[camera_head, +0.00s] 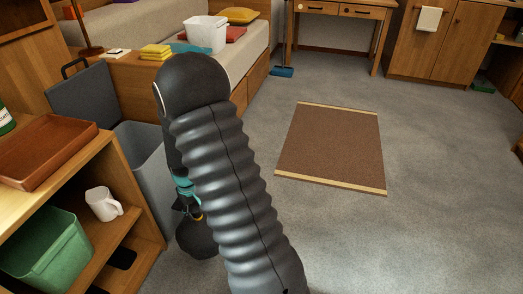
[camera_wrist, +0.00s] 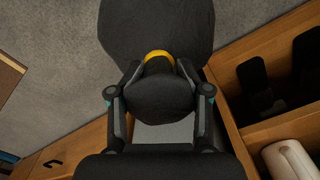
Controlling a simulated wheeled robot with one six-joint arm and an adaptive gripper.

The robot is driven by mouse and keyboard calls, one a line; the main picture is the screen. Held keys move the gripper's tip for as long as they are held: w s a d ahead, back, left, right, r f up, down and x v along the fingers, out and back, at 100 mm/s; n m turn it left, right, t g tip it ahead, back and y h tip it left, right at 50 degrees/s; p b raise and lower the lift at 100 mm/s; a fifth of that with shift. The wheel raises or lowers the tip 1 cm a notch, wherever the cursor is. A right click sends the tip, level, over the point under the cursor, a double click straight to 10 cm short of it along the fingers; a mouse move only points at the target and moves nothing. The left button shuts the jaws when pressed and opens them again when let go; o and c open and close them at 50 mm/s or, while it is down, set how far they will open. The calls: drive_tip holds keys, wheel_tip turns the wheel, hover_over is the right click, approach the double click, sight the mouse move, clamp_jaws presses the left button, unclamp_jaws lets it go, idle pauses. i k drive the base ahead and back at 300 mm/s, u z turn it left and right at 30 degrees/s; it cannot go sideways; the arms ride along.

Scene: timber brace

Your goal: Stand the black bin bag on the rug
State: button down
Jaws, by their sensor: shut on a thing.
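The black bin bag (camera_head: 196,240) hangs below my gripper (camera_head: 188,208) in the head view, partly hidden behind my arm. In the wrist view, my gripper (camera_wrist: 158,70) has its fingers on both sides of the neck of the bag (camera_wrist: 157,28), by a yellow tie. The gripper is shut on that neck. The brown rug (camera_head: 330,147) with pale end bands lies flat and bare on the grey floor, to the right of my arm and farther off. The bag is apart from the rug, beside the shelf.
A grey bin (camera_head: 148,165) stands left of my arm, close to the bag. A wooden shelf (camera_head: 130,225) with a white mug (camera_head: 103,204), a green tub (camera_head: 48,252) and a brown tray (camera_head: 42,152) fills the left. Open carpet surrounds the rug.

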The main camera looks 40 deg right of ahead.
sight(313, 165)
drive_tip(key=z, duration=2.95)
drive_tip(key=i, duration=2.6)
drive_tip(key=u, duration=2.9)
